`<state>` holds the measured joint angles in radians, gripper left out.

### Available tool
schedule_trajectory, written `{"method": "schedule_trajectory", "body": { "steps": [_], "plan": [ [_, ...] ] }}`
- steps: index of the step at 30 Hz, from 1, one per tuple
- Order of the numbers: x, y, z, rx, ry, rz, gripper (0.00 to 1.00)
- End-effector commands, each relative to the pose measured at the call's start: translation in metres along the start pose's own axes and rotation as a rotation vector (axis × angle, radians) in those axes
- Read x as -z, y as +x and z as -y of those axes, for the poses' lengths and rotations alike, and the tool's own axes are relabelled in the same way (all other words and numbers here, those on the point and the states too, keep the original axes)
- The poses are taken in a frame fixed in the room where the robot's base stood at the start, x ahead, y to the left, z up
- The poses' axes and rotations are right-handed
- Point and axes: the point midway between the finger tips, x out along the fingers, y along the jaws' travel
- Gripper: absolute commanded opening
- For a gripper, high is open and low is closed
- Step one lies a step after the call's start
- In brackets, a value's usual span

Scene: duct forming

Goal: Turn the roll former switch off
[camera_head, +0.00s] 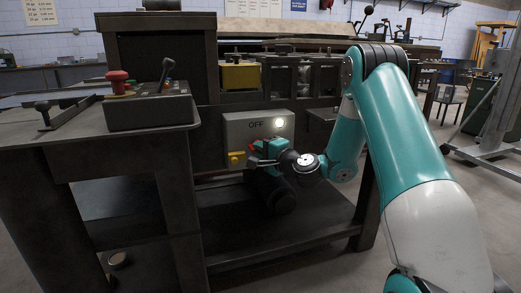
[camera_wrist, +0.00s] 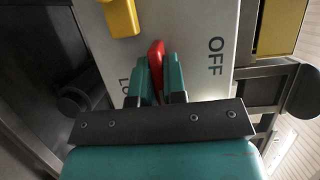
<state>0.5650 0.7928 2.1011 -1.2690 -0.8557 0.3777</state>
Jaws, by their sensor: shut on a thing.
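The roll former's switch box (camera_head: 236,127) is a light grey panel on the machine's front, marked OFF, with a lit round lamp (camera_head: 279,122). Its red switch handle (camera_wrist: 156,52) shows in the wrist view between the two teal fingers of my gripper (camera_wrist: 159,75). The gripper is shut on the handle. The OFF label is to the right of the handle there, and another label, partly hidden, is below left. I cannot tell which setting the handle is at.
A yellow knob (camera_head: 236,158) is on the panel left of my gripper. A side table (camera_head: 130,137) at left carries a control box (camera_head: 150,112) with a red button and lever. The machine's lower shelf (camera_head: 320,215) lies below my gripper.

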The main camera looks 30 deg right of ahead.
Motion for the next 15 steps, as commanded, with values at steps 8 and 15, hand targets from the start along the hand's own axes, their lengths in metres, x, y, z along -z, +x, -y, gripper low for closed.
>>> {"method": "schedule_trajectory", "body": {
  "steps": [8, 15],
  "plan": [
    [-0.0008, 0.0002, 0.0026, -0.044, -0.107, 0.003, 0.00],
    [-0.0008, 0.0002, 0.0039, -0.121, -0.293, 0.003, 0.00]
  ]
}}
